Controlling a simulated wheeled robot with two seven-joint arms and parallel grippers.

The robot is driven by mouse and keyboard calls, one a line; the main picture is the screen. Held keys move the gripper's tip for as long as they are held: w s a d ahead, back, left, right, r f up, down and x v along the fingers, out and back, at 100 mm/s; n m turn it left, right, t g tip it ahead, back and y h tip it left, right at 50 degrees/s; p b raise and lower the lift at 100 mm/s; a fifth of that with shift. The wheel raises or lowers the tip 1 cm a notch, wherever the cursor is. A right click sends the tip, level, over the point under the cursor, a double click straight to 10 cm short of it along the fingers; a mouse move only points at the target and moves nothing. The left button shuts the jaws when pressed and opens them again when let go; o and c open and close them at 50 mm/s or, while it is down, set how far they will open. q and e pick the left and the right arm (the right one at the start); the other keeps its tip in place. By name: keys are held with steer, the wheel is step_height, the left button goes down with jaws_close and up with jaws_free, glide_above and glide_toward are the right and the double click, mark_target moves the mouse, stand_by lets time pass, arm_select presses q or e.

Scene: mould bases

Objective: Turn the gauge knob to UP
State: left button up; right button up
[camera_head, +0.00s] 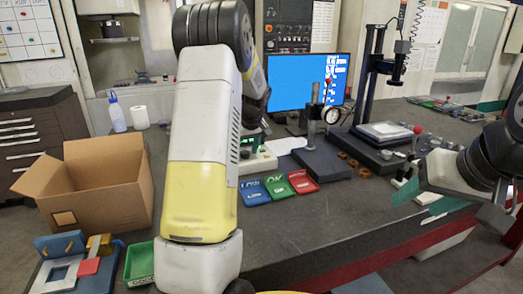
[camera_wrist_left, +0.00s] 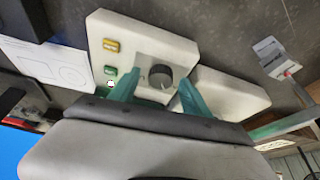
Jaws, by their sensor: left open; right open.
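The gauge box is a white case, partly hidden behind my left arm in the head view (camera_head: 262,164). It also shows in the left wrist view (camera_wrist_left: 118,28). Its dark round knob (camera_wrist_left: 161,76) sits on a grey plate; I cannot read which way it points. My left gripper (camera_wrist_left: 160,80) is open, with one green finger on each side of the knob and visible gaps between. In the head view my left gripper is hidden or too small to make out. My right gripper (camera_head: 424,200) is open and empty over the bench's right side.
Blue, green and red trays (camera_head: 279,186) lie in front of the box. A dial gauge stand (camera_head: 318,150) is to its right. An open cardboard box (camera_head: 100,185) stands left. A blue monitor (camera_head: 300,80) is behind. The front middle of the bench is clear.

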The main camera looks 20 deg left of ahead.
arm_select(q)
steer(key=shift+f, duration=0.15)
steer(key=shift+c, duration=0.5)
jaws_close()
